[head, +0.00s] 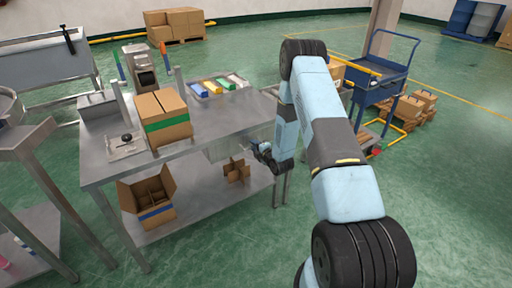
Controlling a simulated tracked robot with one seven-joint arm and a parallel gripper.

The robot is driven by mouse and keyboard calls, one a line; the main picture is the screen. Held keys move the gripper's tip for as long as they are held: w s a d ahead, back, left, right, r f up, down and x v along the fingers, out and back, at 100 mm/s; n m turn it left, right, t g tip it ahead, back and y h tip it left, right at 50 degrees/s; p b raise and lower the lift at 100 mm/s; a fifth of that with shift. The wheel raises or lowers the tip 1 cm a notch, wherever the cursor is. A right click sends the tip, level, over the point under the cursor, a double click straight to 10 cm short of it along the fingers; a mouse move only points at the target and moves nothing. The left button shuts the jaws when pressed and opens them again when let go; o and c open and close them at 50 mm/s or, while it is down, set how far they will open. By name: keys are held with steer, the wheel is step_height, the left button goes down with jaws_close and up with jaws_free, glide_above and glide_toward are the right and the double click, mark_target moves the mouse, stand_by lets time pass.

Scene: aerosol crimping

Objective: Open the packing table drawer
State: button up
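The steel packing table (228,112) stands left of centre. Its drawer (226,148) appears as a pale grey front under the tabletop's front edge, toward the right end. I cannot tell whether it is fully shut. My arm reaches in from the lower right, and my gripper (257,149) is at the right end of the drawer front. The dark fingers are too small to tell whether they are open or shut, or whether they touch the drawer. Any drawer handle is hidden or too small to make out.
A closed carton (165,125) and a tray of coloured items (218,85) are on the tabletop. An open carton (150,200) and cardboard dividers (236,171) are on the lower shelf. A blue cart (380,85) stands behind my arm. The green floor in front is clear.

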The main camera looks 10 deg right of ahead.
steer(key=shift+w+a, duration=0.1)
steer(key=shift+w, duration=0.1)
steer(key=shift+c, duration=0.5)
jaws_close()
steer(key=shift+s, duration=0.1)
